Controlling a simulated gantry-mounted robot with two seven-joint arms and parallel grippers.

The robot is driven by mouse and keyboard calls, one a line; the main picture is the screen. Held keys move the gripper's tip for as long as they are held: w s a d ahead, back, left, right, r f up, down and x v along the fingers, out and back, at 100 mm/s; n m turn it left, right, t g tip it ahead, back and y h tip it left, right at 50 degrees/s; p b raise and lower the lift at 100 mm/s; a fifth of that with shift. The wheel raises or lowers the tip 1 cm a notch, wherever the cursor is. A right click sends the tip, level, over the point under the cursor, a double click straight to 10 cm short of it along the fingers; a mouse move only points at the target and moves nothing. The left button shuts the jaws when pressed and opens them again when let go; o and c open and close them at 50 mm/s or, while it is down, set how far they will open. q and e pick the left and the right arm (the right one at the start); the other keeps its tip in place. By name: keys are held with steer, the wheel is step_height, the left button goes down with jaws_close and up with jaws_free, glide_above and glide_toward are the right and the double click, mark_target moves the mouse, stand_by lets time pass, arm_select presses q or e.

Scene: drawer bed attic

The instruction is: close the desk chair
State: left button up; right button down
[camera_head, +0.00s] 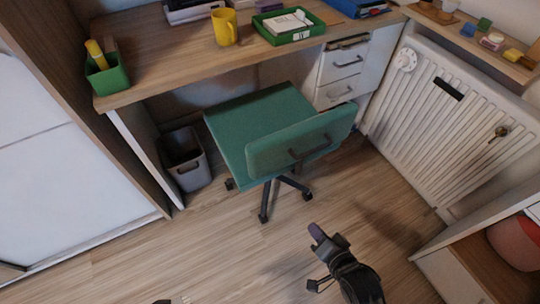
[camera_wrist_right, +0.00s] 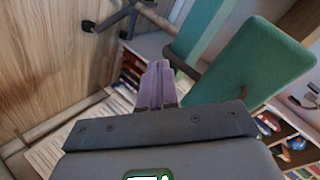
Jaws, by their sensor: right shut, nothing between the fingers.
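The desk chair (camera_head: 262,118) has a green seat, a green backrest (camera_head: 290,145) with a dark handle-like bar, and a dark wheeled base. It stands at the front of the wooden desk (camera_head: 160,55), its backrest turned toward the room and the right. My right gripper (camera_head: 318,234) is shut and empty, in front of and below the backrest in the head view, apart from it. In the right wrist view its purple fingertips (camera_wrist_right: 155,85) are together, with the green backrest (camera_wrist_right: 260,65) beyond. A sliver at the bottom edge, possibly my left gripper (camera_head: 171,300), is mostly cut off.
A grey bin (camera_head: 185,160) stands left of the chair, under the desk. White drawers (camera_head: 342,72) are to its right, then a white radiator (camera_head: 450,115). A low wooden shelf (camera_head: 480,270) is at lower right. The wood floor in front is clear.

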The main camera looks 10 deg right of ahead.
steer(key=w+a+r+m+t+y+p, duration=0.1)
steer(key=a+r+m+t+p, duration=0.15)
steer(key=r+p, duration=0.2)
steer(key=w+a+r+m+t+y+p, duration=0.1)
steer(key=r+m+t+p, duration=0.25)
steer(key=r, duration=0.25)
steer(key=p, duration=1)
glide_toward(263, 150)
steer(key=shift+y, duration=0.3)
steer(key=b+x, duration=0.5)
steer(key=x, duration=0.1)
steer(key=shift+d+f+b, duration=0.2)
steer(key=shift+f+b, duration=0.05)
steer(key=shift+b, duration=0.15)
steer(key=shift+w+a+r, duration=0.1)
steer(key=shift+w, duration=0.35)
steer(key=shift+w, duration=0.1)
